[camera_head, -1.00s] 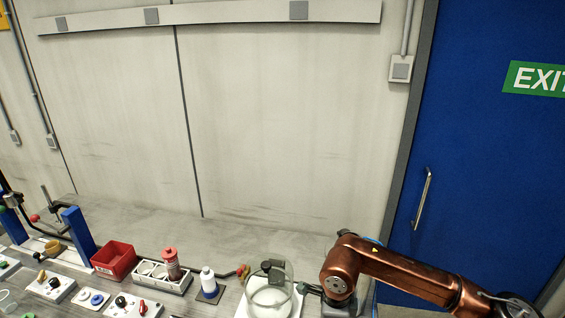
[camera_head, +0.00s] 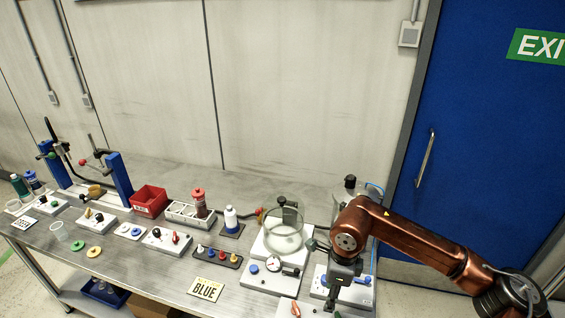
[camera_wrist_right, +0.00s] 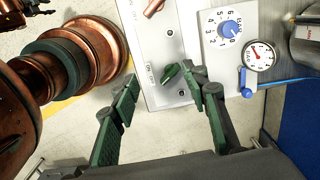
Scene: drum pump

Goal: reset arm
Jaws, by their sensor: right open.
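My right arm comes in from the right in the head view, and its gripper (camera_head: 333,298) hangs low at the right end of the bench. In the right wrist view the gripper (camera_wrist_right: 163,82) has its two green-padded fingers spread wide with nothing held between them. A white panel (camera_wrist_right: 147,40) with a green lever (camera_wrist_right: 172,74) lies beyond the fingertips. I cannot tell whether a finger touches the lever. A blue numbered dial (camera_wrist_right: 230,29) and a round gauge (camera_wrist_right: 259,56) are to the right of it. My left gripper is out of view.
A clear round vessel (camera_head: 283,238) stands on a white base left of my arm. A blue door (camera_head: 480,150) is behind my arm.

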